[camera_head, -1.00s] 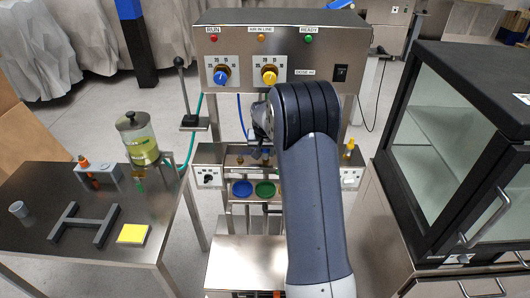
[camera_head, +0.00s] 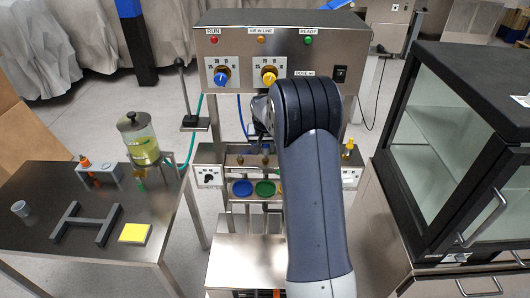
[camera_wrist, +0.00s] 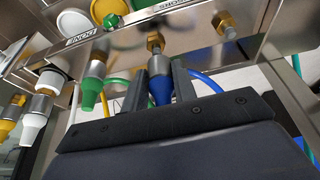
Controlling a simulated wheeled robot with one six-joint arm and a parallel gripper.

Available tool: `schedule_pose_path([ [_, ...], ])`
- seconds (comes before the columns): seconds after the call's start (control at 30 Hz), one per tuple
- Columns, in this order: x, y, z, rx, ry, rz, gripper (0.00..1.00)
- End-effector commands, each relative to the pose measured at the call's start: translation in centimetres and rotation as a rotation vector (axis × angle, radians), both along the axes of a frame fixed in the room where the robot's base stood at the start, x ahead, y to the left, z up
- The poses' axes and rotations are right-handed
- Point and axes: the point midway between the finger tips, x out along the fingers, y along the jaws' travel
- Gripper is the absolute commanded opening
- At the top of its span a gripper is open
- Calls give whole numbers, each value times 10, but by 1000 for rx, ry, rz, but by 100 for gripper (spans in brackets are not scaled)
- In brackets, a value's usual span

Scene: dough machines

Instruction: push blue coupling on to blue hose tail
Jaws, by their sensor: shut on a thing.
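The blue coupling (camera_wrist: 161,90), a blue tapered body with a metal sleeve, sits between the two fingers of my gripper (camera_wrist: 159,88) in the wrist view. My gripper is shut on it. A brass fitting (camera_wrist: 155,43) lies just above the sleeve and in line with it in the picture; I cannot tell whether they touch. A blue hose (camera_wrist: 207,84) runs behind the right finger. In the head view my arm hides most of my gripper (camera_head: 260,108), and the coupling cannot be made out. Part of the blue hose (camera_head: 242,115) shows left of the arm there.
A green coupling (camera_wrist: 92,82) and a white one (camera_wrist: 40,108) hang left of my gripper; another brass fitting (camera_wrist: 224,22) is to the right. A control panel (camera_head: 285,50) stands above. A side table (camera_head: 90,265) is at left, a glass-fronted cabinet (camera_head: 440,140) at right.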

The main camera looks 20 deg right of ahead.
Motion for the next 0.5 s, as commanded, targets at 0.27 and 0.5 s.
schedule_pose_path([
  [0.27,1,0,21,0,-3,0,0],
  [0.5,0,0,46,-1,-2,0,0],
])
